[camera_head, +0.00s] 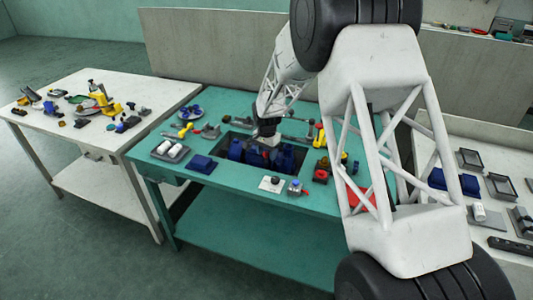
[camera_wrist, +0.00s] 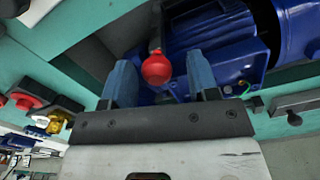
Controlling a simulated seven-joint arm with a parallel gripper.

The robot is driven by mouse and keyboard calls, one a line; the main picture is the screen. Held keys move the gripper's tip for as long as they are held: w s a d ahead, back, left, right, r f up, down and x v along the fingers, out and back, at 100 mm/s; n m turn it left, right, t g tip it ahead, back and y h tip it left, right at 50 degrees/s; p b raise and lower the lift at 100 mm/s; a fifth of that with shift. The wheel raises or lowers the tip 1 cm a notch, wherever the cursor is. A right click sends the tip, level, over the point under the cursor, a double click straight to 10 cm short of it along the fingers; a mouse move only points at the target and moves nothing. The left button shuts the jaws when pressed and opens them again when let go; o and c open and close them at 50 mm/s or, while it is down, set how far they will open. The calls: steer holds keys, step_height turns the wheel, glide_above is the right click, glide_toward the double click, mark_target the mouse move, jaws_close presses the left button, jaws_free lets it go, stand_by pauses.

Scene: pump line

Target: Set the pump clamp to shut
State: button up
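A red ball knob (camera_wrist: 156,68) shows in the wrist view between the two blue fingers of my gripper (camera_wrist: 160,78). The fingers are apart, with a gap on each side of the knob. I cannot tell how deep the knob sits between them. The blue pump (camera_wrist: 215,42) with its ribbed motor lies just behind the knob. In the head view my gripper (camera_head: 266,139) is over the recess in the green table, among the blue pump bodies (camera_head: 284,158). The clamp's lever below the knob is mostly hidden, and its position is unclear.
A red round part (camera_wrist: 24,101) and a yellow part (camera_wrist: 56,121) show left in the wrist view. White tables stand on both sides.

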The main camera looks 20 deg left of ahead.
steer(key=shift+r, duration=0.15)
steer(key=shift+r, duration=3.8)
